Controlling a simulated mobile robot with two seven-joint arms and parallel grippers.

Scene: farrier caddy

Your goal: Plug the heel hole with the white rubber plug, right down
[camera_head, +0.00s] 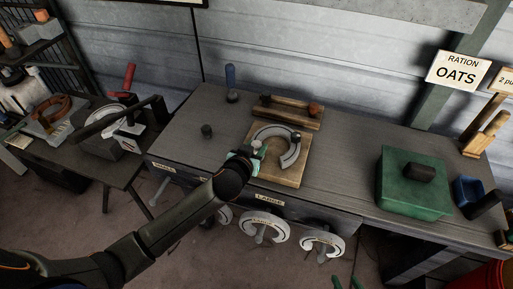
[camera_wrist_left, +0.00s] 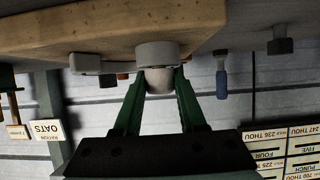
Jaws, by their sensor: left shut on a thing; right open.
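The grey horseshoe (camera_head: 293,152) lies on a wooden board (camera_head: 289,178) on the bench. My left gripper (camera_head: 246,154) is at the shoe's left heel, shut on the white rubber plug (camera_head: 257,144). In the left wrist view, which is upside down, the pale plug (camera_wrist_left: 159,81) is between the green fingers (camera_wrist_left: 160,98), right against or very close to the grey heel (camera_wrist_left: 157,54). The heel hole is hidden, and I cannot tell how deep the plug sits. My right gripper (camera_head: 350,283) is open at the bottom edge, only its green fingertips showing.
A wooden rack (camera_head: 287,112) stands behind the board. A dark knob (camera_head: 207,131) and a blue-handled tool (camera_head: 231,82) stand to the left. A green box (camera_head: 413,184) and a blue bin (camera_head: 470,192) are at the right. Horseshoes (camera_head: 264,226) hang on the bench front.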

